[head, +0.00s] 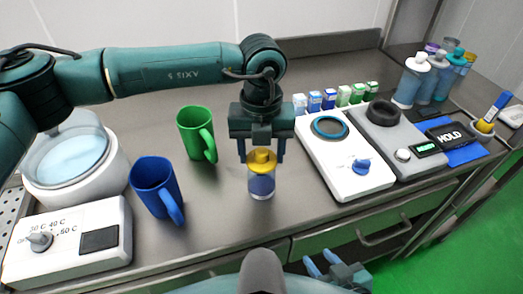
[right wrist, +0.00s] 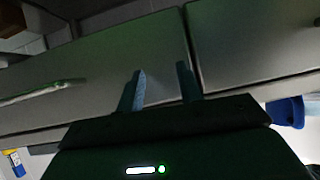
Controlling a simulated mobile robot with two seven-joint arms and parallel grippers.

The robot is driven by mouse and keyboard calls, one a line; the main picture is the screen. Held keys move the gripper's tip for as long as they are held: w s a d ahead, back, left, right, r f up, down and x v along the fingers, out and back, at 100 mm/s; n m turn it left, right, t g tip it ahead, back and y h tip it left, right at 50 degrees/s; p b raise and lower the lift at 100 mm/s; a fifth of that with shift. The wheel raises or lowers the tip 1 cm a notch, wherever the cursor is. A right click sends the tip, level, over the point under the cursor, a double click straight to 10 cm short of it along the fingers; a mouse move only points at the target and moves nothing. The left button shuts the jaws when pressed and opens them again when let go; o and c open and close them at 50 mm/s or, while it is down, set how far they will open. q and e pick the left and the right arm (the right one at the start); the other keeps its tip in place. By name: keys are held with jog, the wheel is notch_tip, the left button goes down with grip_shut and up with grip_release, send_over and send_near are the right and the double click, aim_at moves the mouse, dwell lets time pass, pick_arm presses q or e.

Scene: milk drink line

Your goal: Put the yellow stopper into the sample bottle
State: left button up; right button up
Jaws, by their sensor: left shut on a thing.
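The sample bottle (head: 262,185) is a small clear container with blue contents, standing upright on the steel bench near its front edge. The yellow stopper (head: 262,161) is at the bottle's mouth, with its knob up; I cannot tell how deep it sits. My left gripper (head: 262,157) points straight down and is shut on the stopper. My right gripper (head: 325,264) is low in front of the bench, open and empty. In the right wrist view its two fingers (right wrist: 162,88) stand apart before the drawer fronts.
A blue mug (head: 154,187) and a green mug (head: 191,134) stand left of the bottle. A white device with a blue knob (head: 338,155) is close on the right. A water bath (head: 75,160) and its control box (head: 70,240) are at far left.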

pick_arm(q)
jog(key=shift+f+b, duration=0.2)
jog(key=shift+b, duration=0.55)
dwell(1.2)
dwell(0.3)
jog(key=o, duration=1.2)
jog(key=shift+c, duration=0.2)
jog(key=shift+o, duration=0.6)
jog(key=o, duration=0.3)
jog(key=shift+r, duration=0.15)
jog(key=shift+r+p, duration=1.5)
jog(key=shift+r, duration=1.95)
